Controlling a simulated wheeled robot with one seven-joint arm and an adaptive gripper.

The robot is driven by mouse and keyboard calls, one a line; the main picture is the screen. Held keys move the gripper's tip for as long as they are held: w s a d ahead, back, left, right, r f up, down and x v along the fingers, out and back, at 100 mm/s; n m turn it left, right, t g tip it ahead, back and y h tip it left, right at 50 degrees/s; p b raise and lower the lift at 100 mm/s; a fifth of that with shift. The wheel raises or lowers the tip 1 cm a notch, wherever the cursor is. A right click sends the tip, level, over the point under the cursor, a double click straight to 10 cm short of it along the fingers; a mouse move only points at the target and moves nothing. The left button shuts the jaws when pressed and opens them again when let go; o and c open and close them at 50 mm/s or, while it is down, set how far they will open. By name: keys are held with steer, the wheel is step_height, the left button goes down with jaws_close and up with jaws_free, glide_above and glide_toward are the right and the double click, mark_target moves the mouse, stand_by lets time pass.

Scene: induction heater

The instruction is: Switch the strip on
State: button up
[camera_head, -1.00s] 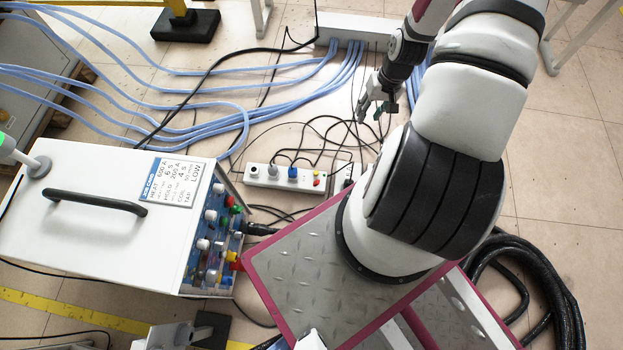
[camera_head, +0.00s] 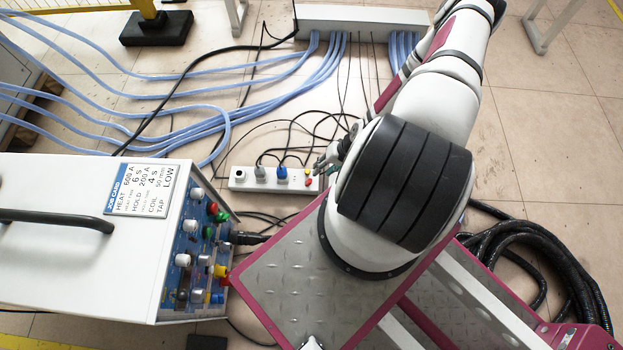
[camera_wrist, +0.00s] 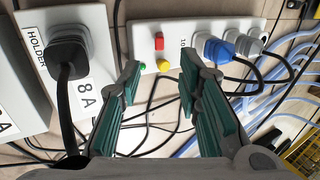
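The white power strip (camera_head: 245,178) lies on the floor beside the heater box. Grey and blue plugs sit in it, and small red and yellow parts are at its right end. In the wrist view the strip (camera_wrist: 185,32) shows a red part (camera_wrist: 159,41), a yellow part (camera_wrist: 163,65) and a small green one (camera_wrist: 141,66). My gripper (camera_head: 328,162) is at the strip's right end, partly hidden by my arm. In the wrist view my gripper (camera_wrist: 160,85) has its two fingers apart with nothing between them, and the red and yellow parts show in the gap.
A white holder panel (camera_wrist: 30,60) marked 8 A with a black plug is left of the strip in the wrist view. The white heater box (camera_head: 60,260) with knobs stands at left. Blue hoses (camera_head: 190,135) and black cables cross the floor.

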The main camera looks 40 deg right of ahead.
mark_target(311, 181)
steer(key=b+x, duration=0.3)
steer(key=x, duration=0.6)
steer(key=shift+w+f+b, duration=0.15)
steer(key=shift+f+b, duration=0.25)
steer(key=shift+a, duration=0.1)
jaws_close()
